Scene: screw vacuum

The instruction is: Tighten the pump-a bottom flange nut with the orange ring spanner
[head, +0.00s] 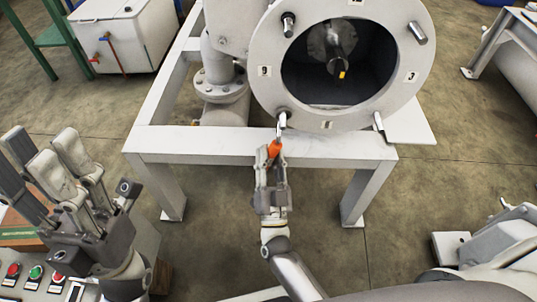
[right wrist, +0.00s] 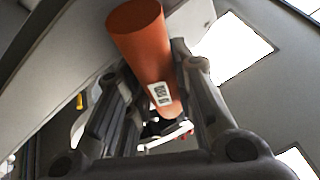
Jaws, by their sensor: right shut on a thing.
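My right gripper (head: 269,152) is shut on the orange handle (head: 274,148) of the ring spanner, below the flange's lower-left edge. The spanner's metal end (head: 282,123) points up to the lower-left stud (head: 284,114); whether its ring is around the nut or only beside it I cannot tell. The round pump flange (head: 263,45) has several studs and clock-like marks around a dark opening. In the right wrist view the orange handle (right wrist: 140,35), with a white label, lies between the two fingers. My left gripper (head: 57,158) is open and empty at the left.
The white steel frame (head: 180,146) runs just behind my right gripper. A control box with coloured buttons (head: 35,272) stands below my left gripper. A white tank (head: 125,35) is at the upper left. The floor between is bare.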

